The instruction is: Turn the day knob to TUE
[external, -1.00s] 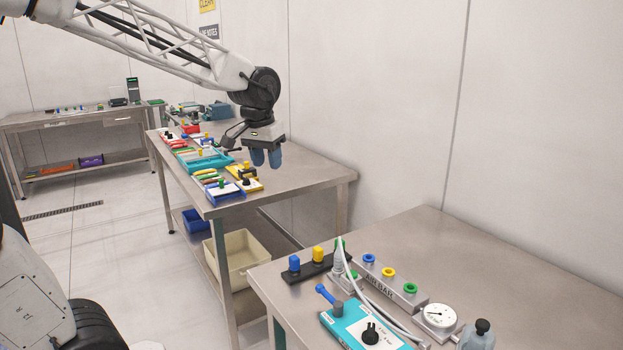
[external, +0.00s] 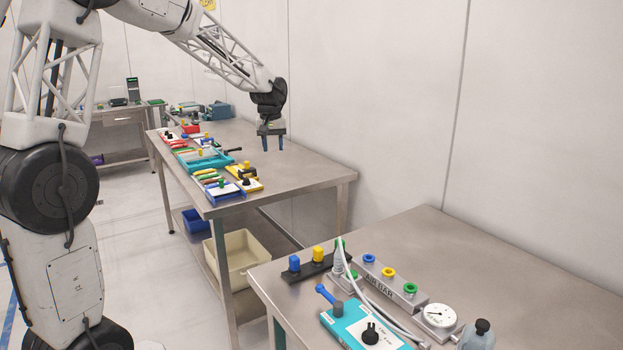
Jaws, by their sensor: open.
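I cannot tell which knob is the day knob; no TUE label is legible. A black knob (external: 371,333) stands on a teal box (external: 345,322) on the front bench, with print too small to read. Another small black knob (external: 246,182) shows on a yellow and white piece on the middle bench. My gripper (external: 272,146) points down, open and empty, above the bare right part of the middle bench, to the right of the row of devices and apart from them.
The middle bench (external: 310,178) carries several coloured devices along its left side; its right part is clear. The front bench (external: 540,275) holds an air bar (external: 378,285), a gauge (external: 439,315) and a hose. A cream bin (external: 240,262) sits on the lower shelf.

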